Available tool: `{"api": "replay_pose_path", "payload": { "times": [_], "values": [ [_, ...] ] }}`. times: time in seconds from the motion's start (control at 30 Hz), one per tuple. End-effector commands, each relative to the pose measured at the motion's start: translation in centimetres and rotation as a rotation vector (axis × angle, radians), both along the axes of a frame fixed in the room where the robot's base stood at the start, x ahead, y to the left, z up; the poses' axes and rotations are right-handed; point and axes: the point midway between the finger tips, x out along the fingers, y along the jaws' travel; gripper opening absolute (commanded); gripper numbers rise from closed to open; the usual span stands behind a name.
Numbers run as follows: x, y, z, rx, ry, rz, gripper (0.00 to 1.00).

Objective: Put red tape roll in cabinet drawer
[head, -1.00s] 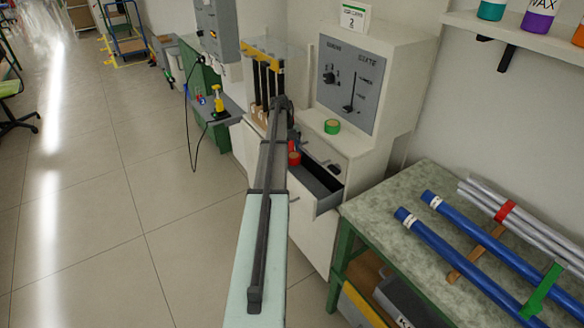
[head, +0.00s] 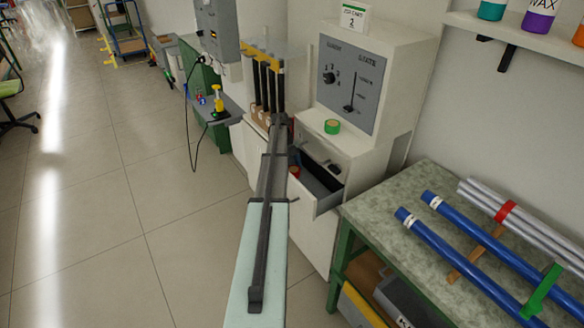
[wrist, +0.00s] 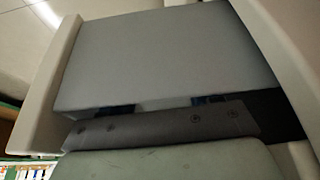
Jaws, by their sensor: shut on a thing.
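The red tape roll (head: 295,170) shows as a small red patch in the head view, at the left end of the open cabinet drawer (head: 329,202). My gripper (head: 294,161) is shut on the roll there, mostly hidden behind my own arm. The drawer is pulled out from the white cabinet, and its visible dark inside looks empty. In the wrist view, blue parts of my gripper (wrist: 160,105) show beyond a bolted grey bar, in front of a broad pale grey surface. The roll cannot be seen in that view.
A green tape roll (head: 332,126) lies on the cabinet ledge above the drawer. A workbench (head: 385,204) with blue and grey rods stands close on the right. Upright dark rods (head: 263,85) stand behind my arm.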

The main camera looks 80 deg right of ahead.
Motion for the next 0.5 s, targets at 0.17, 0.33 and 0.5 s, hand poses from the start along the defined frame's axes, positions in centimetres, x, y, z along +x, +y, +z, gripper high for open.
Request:
{"api": "replay_pose_path", "payload": {
  "times": [0.17, 0.33, 0.5],
  "values": [
    [-0.01, 0.01, -0.26, 0.0, 0.0, 0.0, 0.65],
    [-0.01, 0.01, -0.23, 0.0, 0.0, 0.0, 0.72],
    [0.0, 0.02, -0.14, 0.0, 0.0, 0.0, 0.72]
  ]
}}
